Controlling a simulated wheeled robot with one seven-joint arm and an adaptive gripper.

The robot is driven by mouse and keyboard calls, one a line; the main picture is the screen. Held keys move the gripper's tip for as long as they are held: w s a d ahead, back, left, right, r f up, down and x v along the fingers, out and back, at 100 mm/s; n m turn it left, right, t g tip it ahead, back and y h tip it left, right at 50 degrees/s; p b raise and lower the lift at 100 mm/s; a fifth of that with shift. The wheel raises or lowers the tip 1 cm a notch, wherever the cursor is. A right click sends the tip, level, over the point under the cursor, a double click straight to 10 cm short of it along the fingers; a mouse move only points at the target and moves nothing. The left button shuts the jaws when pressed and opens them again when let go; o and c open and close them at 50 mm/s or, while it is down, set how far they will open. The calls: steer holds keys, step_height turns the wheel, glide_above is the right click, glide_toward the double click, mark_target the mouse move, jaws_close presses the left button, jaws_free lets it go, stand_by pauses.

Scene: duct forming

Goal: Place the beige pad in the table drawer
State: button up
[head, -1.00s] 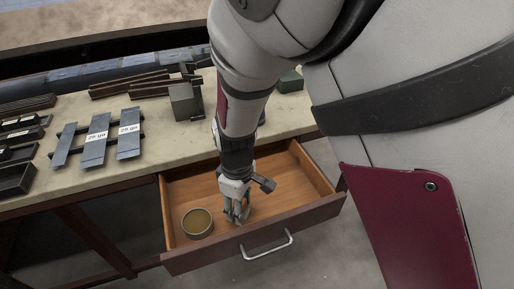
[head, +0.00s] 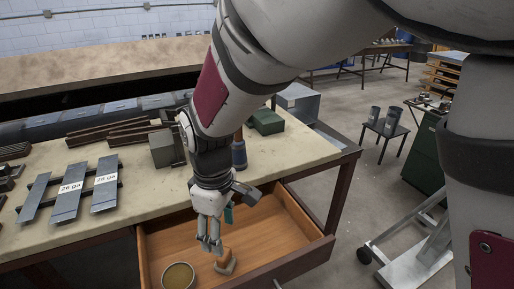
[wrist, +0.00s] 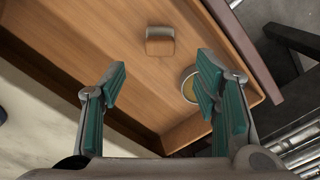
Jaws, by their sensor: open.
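The beige pad (head: 225,262) lies on the wooden floor of the open table drawer (head: 300,250). It also shows in the wrist view (wrist: 160,42), apart from the fingers and near a drawer wall (wrist: 225,45). My gripper (head: 210,243) points down over the drawer, just up and left of the pad in the head view. A round tin with yellowish contents (head: 178,276) sits in the drawer left of the pad, and shows in the wrist view (wrist: 190,85) too.
The worktop (head: 120,215) above the drawer holds grey metal strips (head: 68,192), dark bars (head: 108,138), a grey block (head: 163,148), a green box (head: 266,121) and a dark blue cylinder (head: 239,152). Right of the table the floor (head: 350,185) has free room.

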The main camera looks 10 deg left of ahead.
steer(key=d+r+m+t+y, duration=0.2)
steer(key=d+r+m, duration=0.5)
steer(key=d+r, duration=0.8)
steer(key=s+d+r+m+t+h, duration=0.1)
steer(key=s+d+m, duration=0.3)
steer(key=d, duration=0.3)
steer(key=s+d+m+t+h, duration=0.1)
steer(key=s+d+m, duration=0.3)
steer(key=d, duration=0.4)
steer(key=shift+s+d+r+t, duration=0.3)
steer(key=shift+s+r+t, duration=0.05)
steer(key=shift+s+t, duration=0.5)
steer(key=shift+w+f+b, duration=0.25)
steer(key=shift+b, duration=0.05)
